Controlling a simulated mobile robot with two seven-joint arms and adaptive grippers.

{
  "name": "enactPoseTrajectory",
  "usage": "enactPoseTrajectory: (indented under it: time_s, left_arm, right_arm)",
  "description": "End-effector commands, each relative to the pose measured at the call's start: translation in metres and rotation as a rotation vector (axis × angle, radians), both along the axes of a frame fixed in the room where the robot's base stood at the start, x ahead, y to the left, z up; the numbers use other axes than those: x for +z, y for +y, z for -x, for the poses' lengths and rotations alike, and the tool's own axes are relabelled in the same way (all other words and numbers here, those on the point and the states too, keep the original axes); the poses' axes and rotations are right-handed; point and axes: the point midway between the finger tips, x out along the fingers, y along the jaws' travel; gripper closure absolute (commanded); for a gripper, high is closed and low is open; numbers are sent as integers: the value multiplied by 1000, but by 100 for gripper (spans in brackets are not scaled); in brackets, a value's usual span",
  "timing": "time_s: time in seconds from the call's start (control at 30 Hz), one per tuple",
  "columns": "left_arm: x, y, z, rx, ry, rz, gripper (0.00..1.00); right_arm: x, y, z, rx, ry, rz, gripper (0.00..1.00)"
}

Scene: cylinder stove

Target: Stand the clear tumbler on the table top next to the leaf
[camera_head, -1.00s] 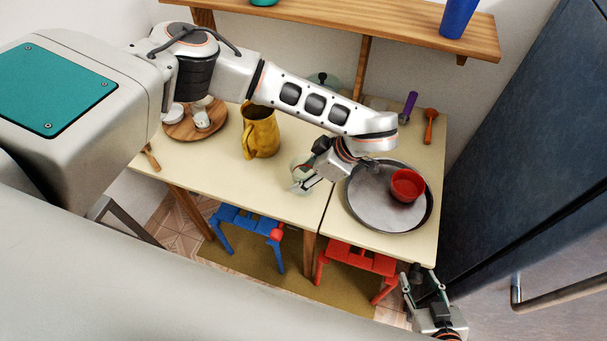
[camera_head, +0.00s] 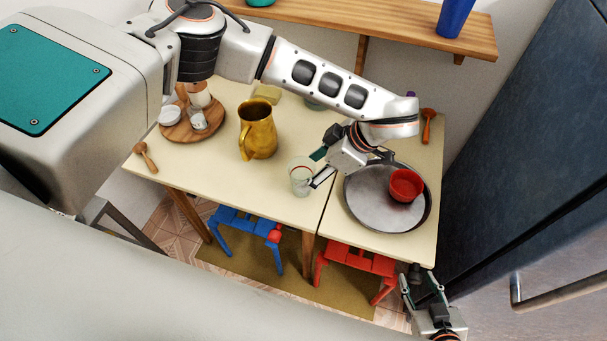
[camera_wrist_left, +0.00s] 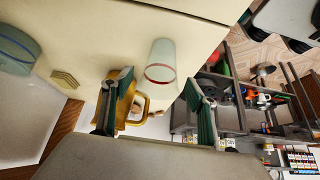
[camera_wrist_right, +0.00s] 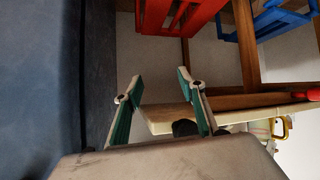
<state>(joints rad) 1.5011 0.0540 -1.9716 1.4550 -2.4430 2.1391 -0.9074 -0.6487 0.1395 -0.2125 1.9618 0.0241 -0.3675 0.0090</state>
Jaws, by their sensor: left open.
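The clear tumbler (camera_head: 299,180), with a reddish ring, stands upright on the pale table top (camera_head: 270,190), just left of the seam with the right-hand table section, perhaps the leaf (camera_head: 385,243). My left gripper (camera_head: 317,167) is open at the tumbler's right side. In the left wrist view the tumbler (camera_wrist_left: 161,58) shows beyond and between the spread fingers (camera_wrist_left: 158,78); I cannot tell whether they touch it. My right gripper (camera_head: 422,280) is open and empty, low in front of the right section; its fingers (camera_wrist_right: 158,82) are apart in its wrist view.
A grey pan (camera_head: 365,205) with a red bowl (camera_head: 405,186) fills much of the right section. A yellow jug (camera_head: 258,135) stands left of the tumbler. A round wooden board (camera_head: 183,133) holds small vessels. Blue (camera_head: 240,222) and red (camera_head: 350,258) stools stand below.

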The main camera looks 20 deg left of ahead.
Motion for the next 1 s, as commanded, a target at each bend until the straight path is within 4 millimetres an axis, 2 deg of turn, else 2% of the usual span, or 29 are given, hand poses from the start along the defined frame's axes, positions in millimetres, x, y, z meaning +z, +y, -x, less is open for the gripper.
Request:
enactPoseTrajectory:
  time_s: [0.2, 0.4, 1.0]
  left_arm:
    - [36, -24, 0, -2, -3, -1, 42]
    - [54, -35, 1, -1, 0, -1, 42]
    - [58, -38, 2, 0, 1, 0, 42]
  right_arm:
    - [-5, 0, 1, 0, 2, 1, 60]
    - [-6, 0, 1, 0, 2, -1, 60]
    - [-6, 0, 1, 0, 2, -1, 60]
